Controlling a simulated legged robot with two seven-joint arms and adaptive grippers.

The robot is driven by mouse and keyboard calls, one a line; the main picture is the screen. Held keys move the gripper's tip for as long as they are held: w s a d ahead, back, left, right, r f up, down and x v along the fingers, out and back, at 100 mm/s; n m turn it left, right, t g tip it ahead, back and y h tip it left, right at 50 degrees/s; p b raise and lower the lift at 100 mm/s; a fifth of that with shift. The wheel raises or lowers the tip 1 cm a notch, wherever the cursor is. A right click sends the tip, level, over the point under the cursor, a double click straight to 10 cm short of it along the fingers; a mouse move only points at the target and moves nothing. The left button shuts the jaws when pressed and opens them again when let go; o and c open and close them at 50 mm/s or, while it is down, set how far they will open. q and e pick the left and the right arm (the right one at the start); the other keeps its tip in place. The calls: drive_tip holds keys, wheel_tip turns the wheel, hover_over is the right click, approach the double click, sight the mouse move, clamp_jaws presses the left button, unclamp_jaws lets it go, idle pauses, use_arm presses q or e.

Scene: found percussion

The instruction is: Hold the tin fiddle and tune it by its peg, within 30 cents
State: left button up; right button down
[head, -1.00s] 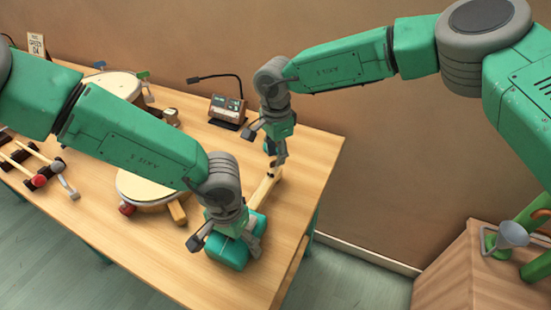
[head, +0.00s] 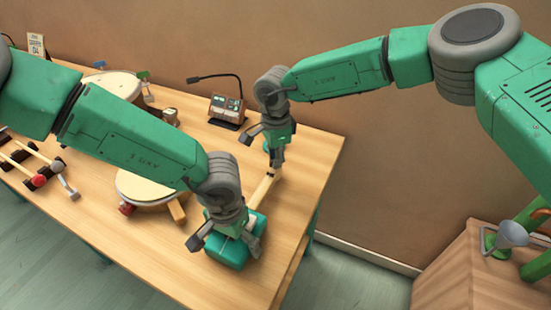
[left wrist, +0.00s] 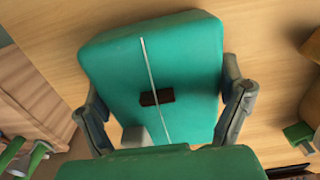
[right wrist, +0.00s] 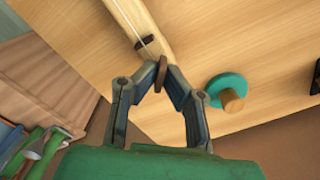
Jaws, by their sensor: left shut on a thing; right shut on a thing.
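The tin fiddle's green body (head: 226,252) lies at the near right part of the table, its pale wooden neck (head: 262,189) pointing away. My left gripper (head: 230,240) is over the body. In the left wrist view its fingers (left wrist: 168,118) are shut on both sides of the green body (left wrist: 150,62), with the string and a dark bridge (left wrist: 157,97) between them. My right gripper (head: 274,162) is at the neck's far end. In the right wrist view its fingertips (right wrist: 164,78) are shut on the brown peg (right wrist: 160,73) beside the neck (right wrist: 140,22).
A tuner-like box with a small display (head: 227,108) and a bent microphone stand behind. Round drums (head: 145,190) and mallets (head: 38,180) lie to the left. A green disc with a wooden knob (right wrist: 232,100) is near my right gripper. The table's right edge is close.

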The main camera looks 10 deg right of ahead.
drive_tip(key=shift+w+m, duration=0.1)
drive_tip(key=shift+m, duration=0.5)
use_arm(q)
drive_tip(key=shift+s, duration=0.1)
use_arm(e)
drive_tip(key=shift+r, duration=0.1)
drive_tip(key=c, duration=1.7)
unclamp_jaws()
use_arm(q)
drive_tip(key=o, duration=1.2)
use_arm(e)
wheel_tip(320, 180, up, 12)
drive_tip(key=shift+f, duration=0.15)
use_arm(q)
drive_tip(key=shift+r, duration=0.1)
